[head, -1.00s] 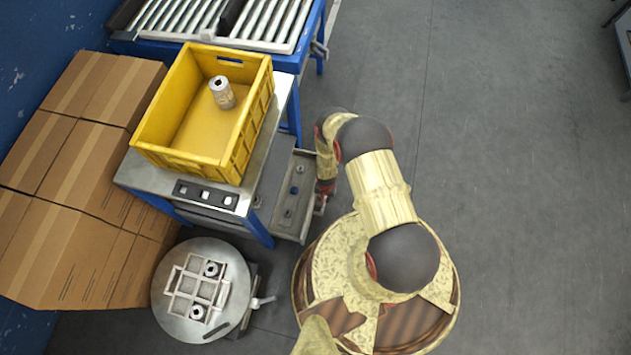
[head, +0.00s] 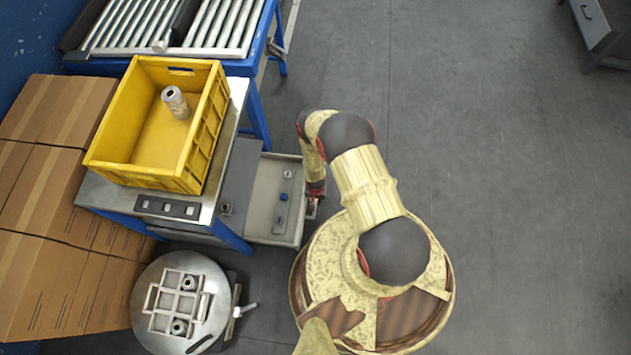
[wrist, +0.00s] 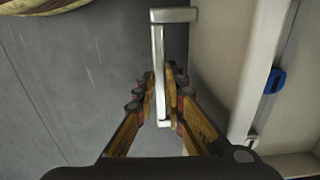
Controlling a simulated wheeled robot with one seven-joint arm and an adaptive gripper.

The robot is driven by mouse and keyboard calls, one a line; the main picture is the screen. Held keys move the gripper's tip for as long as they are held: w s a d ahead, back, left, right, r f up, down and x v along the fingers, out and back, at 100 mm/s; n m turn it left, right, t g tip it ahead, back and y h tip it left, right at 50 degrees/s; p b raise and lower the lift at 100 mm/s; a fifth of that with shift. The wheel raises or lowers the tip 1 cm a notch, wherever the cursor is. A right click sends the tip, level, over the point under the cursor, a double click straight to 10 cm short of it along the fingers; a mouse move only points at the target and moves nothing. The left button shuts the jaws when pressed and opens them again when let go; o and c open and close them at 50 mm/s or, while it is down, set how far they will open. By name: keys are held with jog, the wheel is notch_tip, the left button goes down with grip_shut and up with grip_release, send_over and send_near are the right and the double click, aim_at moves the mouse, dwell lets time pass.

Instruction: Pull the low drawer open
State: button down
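The low drawer (head: 264,200) sticks out from under the steel-topped table in the head view, partly open, with its inside showing. In the wrist view its pale front (wrist: 218,65) fills the area right of my gripper. The drawer's metal bar handle (wrist: 158,45) runs between the fingers of my gripper (wrist: 160,85), which are closed in on both sides of it. In the head view my gripper (head: 312,207) is at the drawer's right side, mostly hidden under my arm.
A yellow crate (head: 205,155) with a metal part (head: 175,101) stands on the table (head: 100,195). A round stand (head: 150,335) with a gridded holder (head: 160,300) is at the lower left. Cartons (head: 45,265) line the left. Floor on the right is free.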

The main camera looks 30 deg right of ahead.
jog(key=c, duration=1.8)
grip_release()
jog(key=shift+c, duration=0.2)
notch_tip(320, 180, up, 12)
